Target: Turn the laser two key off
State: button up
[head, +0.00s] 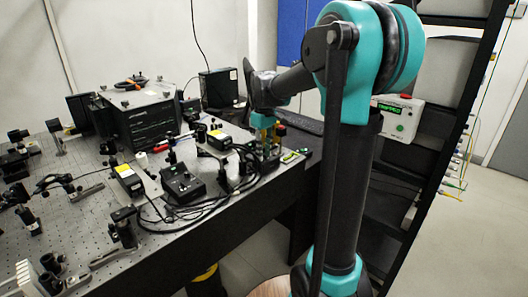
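My gripper (265,136) is small in the head view, at the right part of the optical table (62,203). It points down over a dark box with cables, apparently a laser controller (268,157), and hides part of its top. I cannot tell whether the gripper touches a key there or whether its fingers are open or shut. A second black controller box (183,184) stands nearer the front edge. No key can be made out clearly, and I cannot tell which laser is two.
Loose black cables (205,207) lie around the controllers and along the front edge. Optical mounts (123,226) crowd the table's left and front. A large black box (140,117) stands behind. A dark rack with a white panel (397,118) stands at right.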

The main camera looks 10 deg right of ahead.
notch_tip(320, 180, up, 12)
dwell(0.5)
jog(key=s+d+f+m+t, duration=0.2)
jog(key=s+f+m, duration=0.1)
jog(key=s+f, duration=0.8)
jog(key=s+d+f+m+t, duration=0.2)
jog(key=s+f+m, duration=0.2)
jog(key=s+f, duration=0.7)
notch_tip(320, 180, down, 6)
jog(key=shift+s+d+r, duration=0.1)
jog(key=shift+s+d, duration=0.2)
